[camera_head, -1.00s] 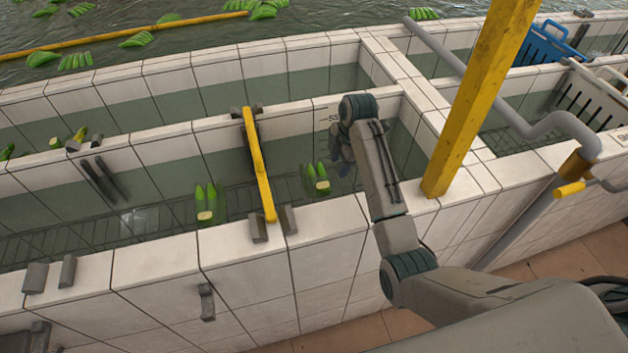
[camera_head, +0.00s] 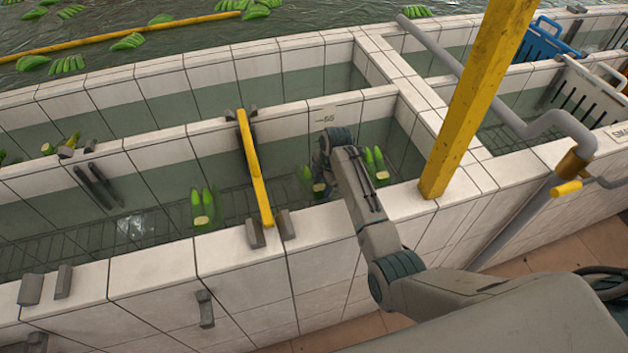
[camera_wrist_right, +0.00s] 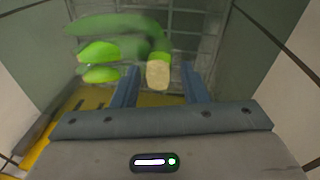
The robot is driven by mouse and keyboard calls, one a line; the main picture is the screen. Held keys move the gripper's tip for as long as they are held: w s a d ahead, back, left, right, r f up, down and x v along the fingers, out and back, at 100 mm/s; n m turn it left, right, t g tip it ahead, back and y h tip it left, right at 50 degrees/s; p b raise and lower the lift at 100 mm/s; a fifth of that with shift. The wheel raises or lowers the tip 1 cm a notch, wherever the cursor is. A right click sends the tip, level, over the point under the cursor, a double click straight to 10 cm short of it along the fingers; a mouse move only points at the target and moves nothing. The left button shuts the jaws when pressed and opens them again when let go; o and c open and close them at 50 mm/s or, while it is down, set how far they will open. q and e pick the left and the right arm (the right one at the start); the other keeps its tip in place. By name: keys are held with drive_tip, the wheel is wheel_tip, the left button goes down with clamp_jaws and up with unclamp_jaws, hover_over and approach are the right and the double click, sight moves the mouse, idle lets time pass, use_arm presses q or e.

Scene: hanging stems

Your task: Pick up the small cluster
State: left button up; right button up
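A green banana cluster (camera_head: 307,176) with a pale cut crown is in the tank bay right of the yellow bar. In the right wrist view, a cluster (camera_wrist_right: 120,38) shows its cut crown (camera_wrist_right: 158,72) toward me, between and just beyond the blue fingertips. My right gripper (camera_wrist_right: 160,86) is open there, fingers apart; I cannot see contact. In the head view my right gripper (camera_head: 323,188) is down in the bay, partly hidden by its wrist. Another cluster (camera_head: 377,166) is right of my arm, and one (camera_head: 202,206) is left of the yellow bar. My left gripper is not in view.
White tiled tank walls (camera_head: 328,240) surround the bay. The yellow bar (camera_head: 254,170) crosses at left, and a yellow post (camera_head: 475,100) stands at right beside a grey pipe (camera_head: 505,108). Loose bananas float (camera_head: 66,64) at the far left.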

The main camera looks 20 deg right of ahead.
drive_tip(key=shift+w+f, duration=0.1)
drive_tip(key=shift+f, duration=0.65)
drive_tip(key=shift+c, duration=0.4)
drive_tip(key=c, duration=0.8)
drive_tip(key=shift+r, duration=0.15)
